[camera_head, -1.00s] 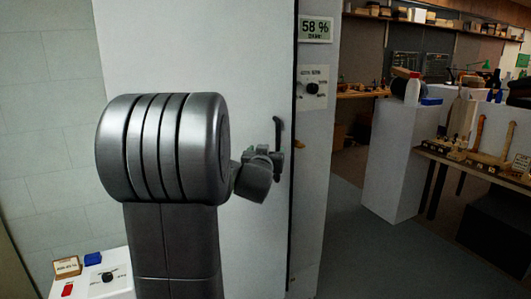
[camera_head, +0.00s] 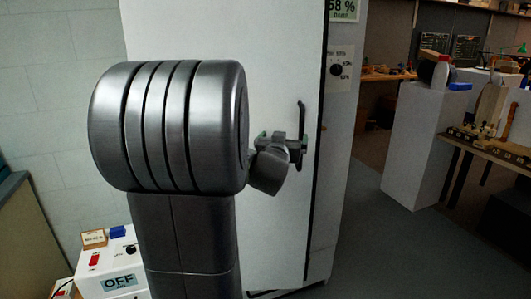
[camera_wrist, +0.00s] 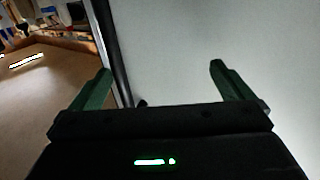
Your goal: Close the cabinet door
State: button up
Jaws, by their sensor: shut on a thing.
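The white cabinet door (camera_head: 270,60) fills the middle of the head view. A dark seam runs down its right edge, beside the cabinet's front strip (camera_head: 338,110); I cannot tell if the door is fully closed. A black vertical handle (camera_head: 302,116) is near the door's right edge. My gripper (camera_head: 299,147) is at the lower part of the handle and shut on it. In the wrist view, my green fingers (camera_wrist: 160,68) stand apart before the pale door (camera_wrist: 270,50), and the grasp itself is mostly hidden.
A white box marked OFF (camera_head: 118,282) with a red switch stands at lower left. A display (camera_head: 343,10) and a dial are on the cabinet's strip. A white pedestal (camera_head: 412,140) and a bench with small parts (camera_head: 490,142) stand at right. Grey floor between is clear.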

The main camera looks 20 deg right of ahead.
jog(key=p+v, duration=0.2)
jog(key=v, duration=0.6)
jog(key=shift+a+r+p, duration=0.35)
jog(key=shift+a+r, duration=0.05)
jog(key=shift+a, duration=0.15)
jog(key=shift+s+a, duration=0.25)
jog(key=shift+a, duration=0.1)
jog(key=shift+c, duration=0.3)
jog(key=a, duration=0.4)
jog(key=shift+f, duration=0.1)
jog(key=c, duration=1.3)
jog(key=shift+s+d+f, duration=0.15)
jog(key=shift+d+f, duration=0.05)
jog(key=shift+d, duration=0.25)
